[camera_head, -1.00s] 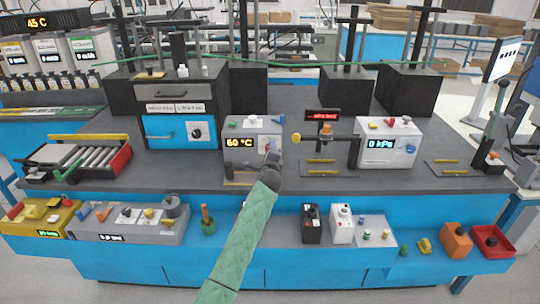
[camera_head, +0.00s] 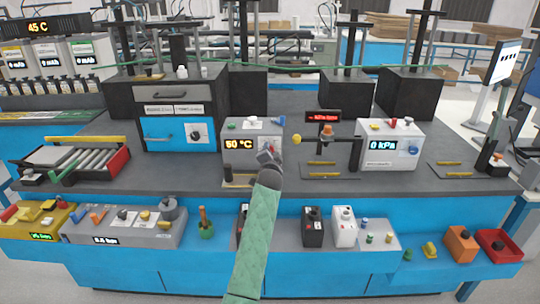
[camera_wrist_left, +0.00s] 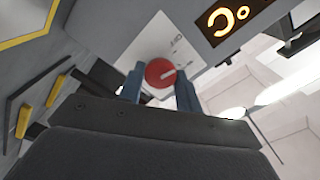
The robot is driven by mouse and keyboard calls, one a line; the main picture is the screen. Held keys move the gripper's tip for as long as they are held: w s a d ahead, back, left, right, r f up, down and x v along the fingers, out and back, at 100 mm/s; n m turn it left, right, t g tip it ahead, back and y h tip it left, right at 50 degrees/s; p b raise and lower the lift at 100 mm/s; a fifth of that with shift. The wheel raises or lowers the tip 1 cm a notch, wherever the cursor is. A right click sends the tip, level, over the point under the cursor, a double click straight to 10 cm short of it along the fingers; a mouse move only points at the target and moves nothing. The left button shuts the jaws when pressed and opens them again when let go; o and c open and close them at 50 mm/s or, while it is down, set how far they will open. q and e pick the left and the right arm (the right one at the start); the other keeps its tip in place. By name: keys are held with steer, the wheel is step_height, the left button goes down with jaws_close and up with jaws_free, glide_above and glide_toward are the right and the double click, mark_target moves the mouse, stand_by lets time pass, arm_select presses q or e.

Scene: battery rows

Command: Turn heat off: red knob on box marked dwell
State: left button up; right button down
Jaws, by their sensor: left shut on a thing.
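A grey box (camera_head: 232,128) with an orange display reading 50 °C stands on the bench at the middle; I cannot read a "dwell" mark on it. In the left wrist view, the red knob (camera_wrist_left: 160,72) with a pale pointer line sits on a white panel (camera_wrist_left: 160,45). The blue-grey fingers of my left gripper (camera_wrist_left: 160,90) are shut on it, one on each side. Part of the orange display (camera_wrist_left: 228,18) shows there too. My right gripper is not in view.
A grey box (camera_head: 385,160) reading 0 kPa stands to the right. A blue-fronted cabinet (camera_head: 165,133) with a dial is at the left. Bare bench (camera_head: 100,188) lies in front.

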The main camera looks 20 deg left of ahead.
arm_select(q)
steer(key=shift+f+n, duration=0.15)
steer(key=shift+n, duration=1.05)
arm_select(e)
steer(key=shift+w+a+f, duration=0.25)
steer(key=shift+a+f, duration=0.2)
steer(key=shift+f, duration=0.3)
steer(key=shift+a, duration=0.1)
arm_select(q)
steer(key=o, duration=1)
steer(key=shift+c, duration=0.2)
steer(key=shift+b, duration=0.3)
steer(key=b+v, duration=0.1)
steer(key=v, duration=0.6)
steer(key=shift+s+b, duration=0.3)
steer(key=shift+s, duration=0.1)
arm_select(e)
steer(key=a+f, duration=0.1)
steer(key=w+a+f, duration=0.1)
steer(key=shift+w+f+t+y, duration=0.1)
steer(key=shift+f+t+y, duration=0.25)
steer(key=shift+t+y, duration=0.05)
arm_select(q)
steer(key=shift+d+n, duration=0.1)
steer(key=shift+n, duration=0.2)
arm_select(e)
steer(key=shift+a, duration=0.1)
